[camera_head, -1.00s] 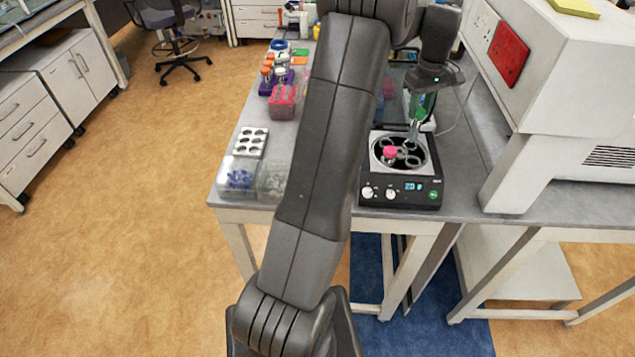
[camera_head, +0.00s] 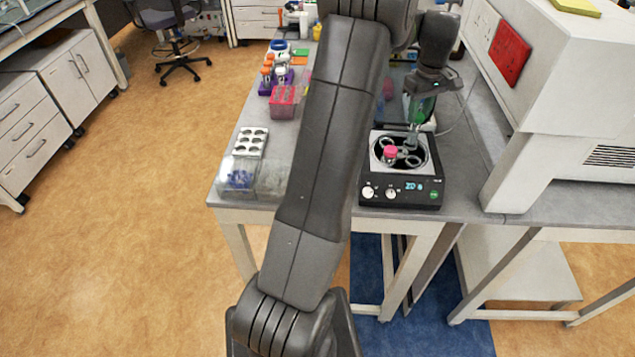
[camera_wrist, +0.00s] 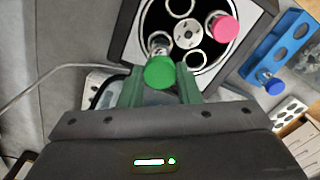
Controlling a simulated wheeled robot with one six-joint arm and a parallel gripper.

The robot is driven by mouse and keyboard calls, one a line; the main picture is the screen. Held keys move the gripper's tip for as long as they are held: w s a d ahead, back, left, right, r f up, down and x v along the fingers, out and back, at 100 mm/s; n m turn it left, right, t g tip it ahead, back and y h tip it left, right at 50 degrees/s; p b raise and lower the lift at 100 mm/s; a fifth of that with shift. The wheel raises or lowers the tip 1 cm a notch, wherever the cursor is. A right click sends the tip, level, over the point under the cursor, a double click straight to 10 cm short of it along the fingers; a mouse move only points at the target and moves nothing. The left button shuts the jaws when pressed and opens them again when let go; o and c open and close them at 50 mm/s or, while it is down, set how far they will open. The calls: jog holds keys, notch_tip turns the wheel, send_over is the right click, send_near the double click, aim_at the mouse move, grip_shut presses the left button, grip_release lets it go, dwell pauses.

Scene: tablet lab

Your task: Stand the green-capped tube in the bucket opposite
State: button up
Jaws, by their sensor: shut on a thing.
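My gripper (camera_wrist: 160,84) has green fingers and is shut on the green-capped tube (camera_wrist: 160,72). In the head view my gripper (camera_head: 422,108) is over the back right of the round centrifuge opening, with the clear tube (camera_head: 413,134) below it. In the wrist view the tube's lower end meets the left bucket (camera_wrist: 153,39); I cannot tell whether it is inside. The pink-capped tube (camera_wrist: 222,27) stands in the bucket across the rotor hub (camera_wrist: 187,35). Its pink cap (camera_head: 389,152) also shows in the head view.
The black centrifuge (camera_head: 400,194) stands near the bench's front edge. A big white machine (camera_head: 560,90) stands to the right. A white rack (camera_head: 250,142), clear bins (camera_head: 238,180) and a pink box (camera_head: 283,101) are to the left. A blue rack (camera_wrist: 268,50) shows in the wrist view.

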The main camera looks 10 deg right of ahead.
aim_at(415, 129)
jog(key=shift+f, duration=0.6)
jog(key=shift+f+b, duration=0.2)
jog(key=shift+b, duration=0.1)
jog(key=shift+f+b, duration=0.4)
jog(key=shift+f, duration=0.35)
jog(key=shift+f, duration=0.45)
jog(key=shift+f+b, duration=0.85)
jog(key=shift+f, duration=0.2)
jog(key=o, duration=0.9)
